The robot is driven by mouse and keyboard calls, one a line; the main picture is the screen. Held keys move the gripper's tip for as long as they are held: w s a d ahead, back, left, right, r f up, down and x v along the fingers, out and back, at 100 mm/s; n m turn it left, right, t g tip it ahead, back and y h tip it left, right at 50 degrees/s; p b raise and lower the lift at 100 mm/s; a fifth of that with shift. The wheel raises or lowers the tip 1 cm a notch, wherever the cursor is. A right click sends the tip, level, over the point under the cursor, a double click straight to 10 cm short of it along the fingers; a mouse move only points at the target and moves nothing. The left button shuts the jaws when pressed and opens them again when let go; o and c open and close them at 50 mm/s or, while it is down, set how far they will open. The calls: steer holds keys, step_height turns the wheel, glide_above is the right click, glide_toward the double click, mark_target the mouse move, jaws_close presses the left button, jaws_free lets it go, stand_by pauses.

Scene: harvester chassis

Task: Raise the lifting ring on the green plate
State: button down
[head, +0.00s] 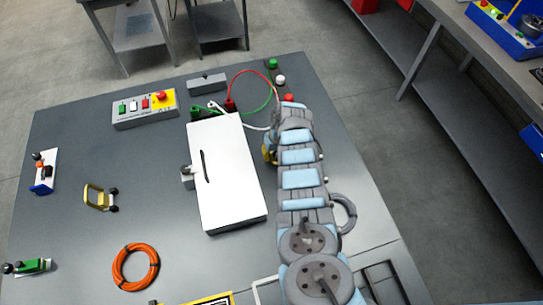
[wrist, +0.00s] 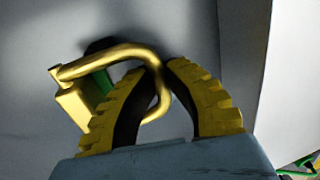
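In the wrist view, a gold-yellow lifting ring (wrist: 115,54) stands out from its base, with a bent bar that curves down on the right. A strip of the green plate (wrist: 102,80) shows behind it. My gripper (wrist: 162,72) has its two yellow ridged fingers brought together at the tips, with the ring's bent bar between them. In the head view my arm covers most of this spot. Only a small yellow patch shows at the arm's left edge, right of the white box, and I cannot tell whether it is finger or ring.
On the grey table (head: 85,135), a white box (head: 225,170) stands close left of my arm. A button box (head: 145,110), a yellow handle (head: 98,197) and an orange cable coil (head: 136,267) lie farther left. Red and green cables (head: 262,78) run at the back.

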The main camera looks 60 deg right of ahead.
steer(key=shift+r, duration=0.1)
steer(key=shift+s+d+r+p, duration=0.1)
steer(key=shift+r+p, duration=0.4)
steer(key=shift+r, duration=0.25)
steer(key=shift+s+d+r+p, duration=0.1)
steer(key=shift+r+p, duration=0.35)
steer(key=shift+r, duration=0.25)
steer(key=shift+s+r, duration=0.1)
steer(key=shift+s+d+r+p, duration=0.15)
steer(key=shift+s+d+r, duration=0.2)
steer(key=shift+r, duration=0.25)
steer(key=shift+s+d+r+p, duration=0.15)
steer(key=shift+s+d+r, duration=0.2)
steer(key=shift+r, duration=0.2)
steer(key=shift+s+d+r+b, duration=0.45)
steer(key=shift+s+d+r, duration=0.2)
steer(key=shift+s+d, duration=0.3)
steer(key=shift+a, duration=0.1)
